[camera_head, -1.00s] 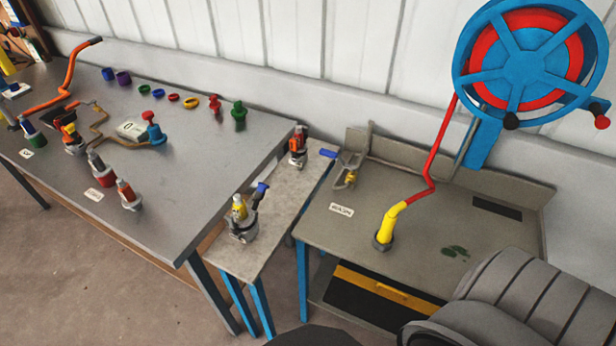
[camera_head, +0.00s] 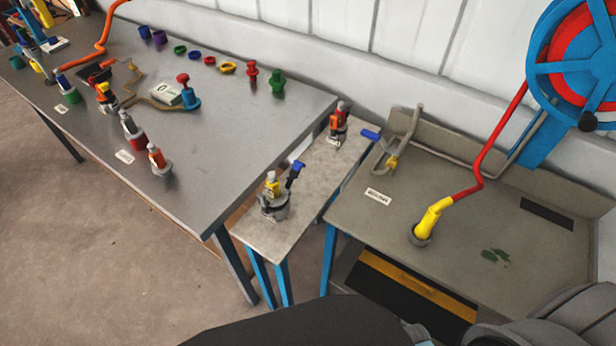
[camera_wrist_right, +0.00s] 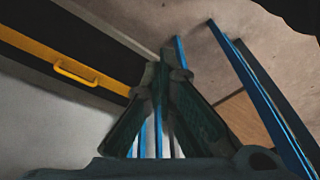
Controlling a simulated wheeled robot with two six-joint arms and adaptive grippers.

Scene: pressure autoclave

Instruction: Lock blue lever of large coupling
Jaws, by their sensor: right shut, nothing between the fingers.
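The large coupling (camera_head: 274,204) stands upright on the narrow middle table in the head view. It has a grey body and a yellow part near the top. Its blue lever (camera_head: 297,169) sticks up on its right side, tilted. My right gripper (camera_wrist_right: 163,72) shows in the right wrist view. Its dark fingers meet at the tips with nothing between them. It points towards blue table legs and the floor, and the coupling cannot be made out there. In the head view the right gripper is out of sight. My left gripper is in neither view.
The left table (camera_head: 215,140) holds several fittings and coloured rings.

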